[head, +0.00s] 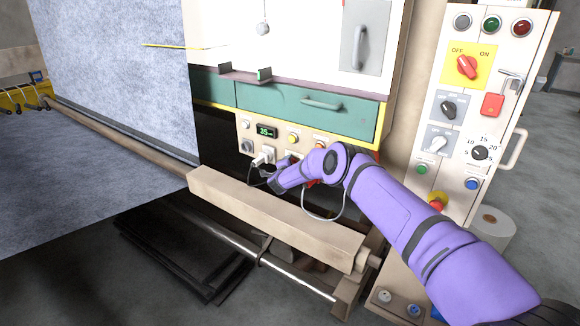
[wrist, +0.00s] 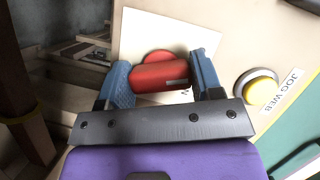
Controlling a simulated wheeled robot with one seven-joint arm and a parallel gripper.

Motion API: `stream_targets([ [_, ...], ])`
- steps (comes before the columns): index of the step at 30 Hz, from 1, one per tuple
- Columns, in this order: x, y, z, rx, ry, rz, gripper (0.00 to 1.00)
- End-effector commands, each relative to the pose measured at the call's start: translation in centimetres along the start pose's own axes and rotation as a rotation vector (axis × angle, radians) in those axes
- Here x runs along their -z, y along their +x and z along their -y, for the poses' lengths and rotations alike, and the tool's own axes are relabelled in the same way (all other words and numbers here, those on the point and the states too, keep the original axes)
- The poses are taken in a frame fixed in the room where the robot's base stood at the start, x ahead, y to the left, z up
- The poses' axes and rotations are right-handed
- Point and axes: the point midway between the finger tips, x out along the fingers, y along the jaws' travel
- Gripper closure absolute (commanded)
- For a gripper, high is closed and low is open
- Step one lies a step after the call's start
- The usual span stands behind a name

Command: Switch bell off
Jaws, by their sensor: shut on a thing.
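In the wrist view, a red rounded switch handle (wrist: 160,75) sits on a pale plate (wrist: 135,38) fixed to a cream panel. My gripper (wrist: 162,82) has its two blue fingers on either side of the handle, shut on it. A label beside it is mostly hidden, so I cannot read whether this is the bell switch. In the head view, my purple arm reaches the low control panel (head: 243,128) under the green drawer. My arm hides most of the gripped handle there, and the fingertips are not clear.
A yellow button (wrist: 262,92) marked JOG WEB is close to my gripper. A white plug (head: 262,158) with a dark cable is at the panel's left. A beige beam (head: 270,215) runs below my arm. A tall control box (head: 460,130) with a red OFF/ON switch (head: 467,67) stands right.

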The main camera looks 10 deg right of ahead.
Motion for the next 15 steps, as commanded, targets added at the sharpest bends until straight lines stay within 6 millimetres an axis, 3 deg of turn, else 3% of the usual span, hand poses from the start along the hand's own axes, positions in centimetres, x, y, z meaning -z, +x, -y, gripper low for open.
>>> stream_targets([
  [15,-0.03,-0.02,-0.09,-0.052,-0.124,0.0,0.64],
])
